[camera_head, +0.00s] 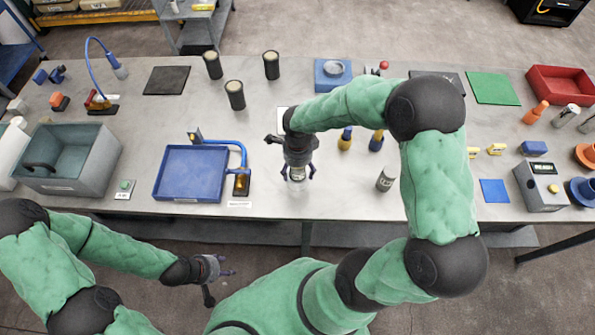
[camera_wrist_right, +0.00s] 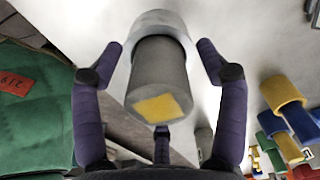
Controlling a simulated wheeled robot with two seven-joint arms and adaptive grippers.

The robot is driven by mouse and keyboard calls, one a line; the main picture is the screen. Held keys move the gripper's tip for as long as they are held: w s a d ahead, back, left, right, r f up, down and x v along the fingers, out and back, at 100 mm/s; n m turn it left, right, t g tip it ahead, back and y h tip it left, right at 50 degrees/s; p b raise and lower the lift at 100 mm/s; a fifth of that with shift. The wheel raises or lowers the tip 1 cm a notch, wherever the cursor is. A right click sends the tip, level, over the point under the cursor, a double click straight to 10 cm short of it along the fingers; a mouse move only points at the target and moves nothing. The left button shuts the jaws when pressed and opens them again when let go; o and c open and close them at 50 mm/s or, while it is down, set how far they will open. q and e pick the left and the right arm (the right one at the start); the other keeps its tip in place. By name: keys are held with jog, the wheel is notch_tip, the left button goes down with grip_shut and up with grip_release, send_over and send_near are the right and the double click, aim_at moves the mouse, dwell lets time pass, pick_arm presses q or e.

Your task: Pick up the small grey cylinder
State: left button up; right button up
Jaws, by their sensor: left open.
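A grey cylinder (camera_wrist_right: 160,75) with a yellow square on its near end stands between the purple fingers of my right gripper (camera_wrist_right: 160,65) in the right wrist view. A wider pale round part (camera_wrist_right: 160,20) shows at its far end. The fingers are spread around the cylinder with gaps on both sides. In the head view my right gripper (camera_head: 298,172) points down over the table and mostly hides this cylinder. Another grey cylinder (camera_head: 386,179) stands to its right on the table. My left gripper (camera_head: 222,271) is open and empty, in front of the table's front edge.
A blue tray (camera_head: 172,190) and a blue-armed fixture (camera_head: 242,182) stand left of my right gripper. A grey bin (camera_head: 100,165) stands at the far left. Dark cylinders (camera_head: 236,95) stand behind.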

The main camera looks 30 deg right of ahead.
grip_shut()
jog(key=shift+r, duration=0.15)
